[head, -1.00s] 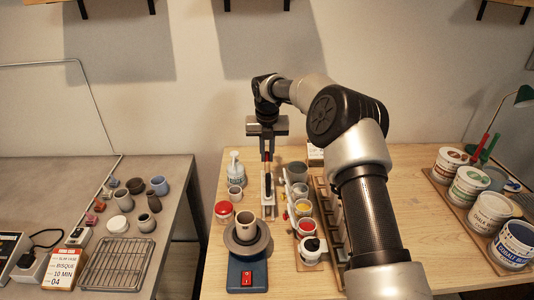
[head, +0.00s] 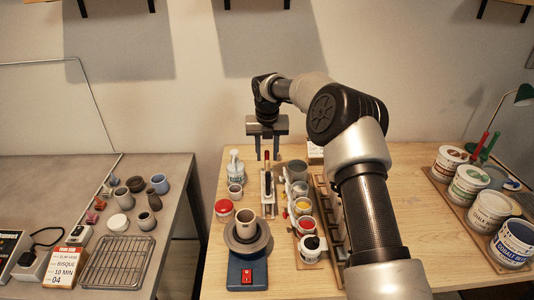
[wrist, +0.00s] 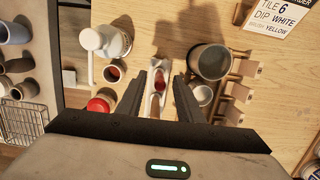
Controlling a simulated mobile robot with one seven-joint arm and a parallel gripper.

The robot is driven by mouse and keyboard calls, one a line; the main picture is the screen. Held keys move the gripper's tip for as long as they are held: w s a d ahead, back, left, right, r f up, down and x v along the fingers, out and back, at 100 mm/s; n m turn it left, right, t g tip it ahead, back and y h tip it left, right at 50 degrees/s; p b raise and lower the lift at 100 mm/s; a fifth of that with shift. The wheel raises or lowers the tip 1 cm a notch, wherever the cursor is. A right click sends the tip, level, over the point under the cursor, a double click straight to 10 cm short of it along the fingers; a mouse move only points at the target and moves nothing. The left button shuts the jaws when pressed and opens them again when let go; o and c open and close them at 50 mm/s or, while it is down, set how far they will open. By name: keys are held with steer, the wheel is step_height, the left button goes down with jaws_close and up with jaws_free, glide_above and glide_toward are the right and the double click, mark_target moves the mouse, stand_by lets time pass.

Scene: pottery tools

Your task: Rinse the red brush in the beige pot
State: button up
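My gripper (head: 267,155) is open, with one finger on each side of the handle and a gap on both sides. A larger grey pot (head: 297,170) stands behind right of the holder, also in the wrist view (wrist: 209,62). The brush's lower end is hidden.
A white pump bottle (head: 235,167), a small cup (head: 235,191) and a red-lidded jar (head: 224,209) stand left of the holder. Paint cups (head: 304,207) line its right side, beside a wooden rack. Large glaze tubs (head: 469,184) stand far right. The table between is clear.

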step_height(320, 180, up, 17)
steer(key=s, duration=0.2)
steer(key=shift+s, duration=0.4)
steer(key=shift+r, duration=0.1)
steer(key=s+d+r+m+t+h, duration=0.1)
steer(key=s+d+r+m, duration=0.2)
steer(key=s+r+m, duration=0.45)
steer(key=s+d+r+m+t, duration=0.15)
steer(key=s+r+m, duration=0.25)
steer(key=s+m, duration=0.65)
steer(key=s+d+f+m, duration=0.2)
steer(key=s+m, duration=0.4)
steer(key=s, duration=0.1)
steer(key=s+d+f+m+t, duration=0.1)
steer(key=s+d+f+m, duration=0.1)
steer(key=s+m, duration=0.4)
steer(key=s+d+f+m+y, duration=0.1)
steer(key=s+d+f+m, duration=0.2)
steer(key=s+m, duration=0.3)
steer(key=s+f, duration=0.1)
steer(key=s, duration=0.3)
steer(key=shift+f, duration=0.1)
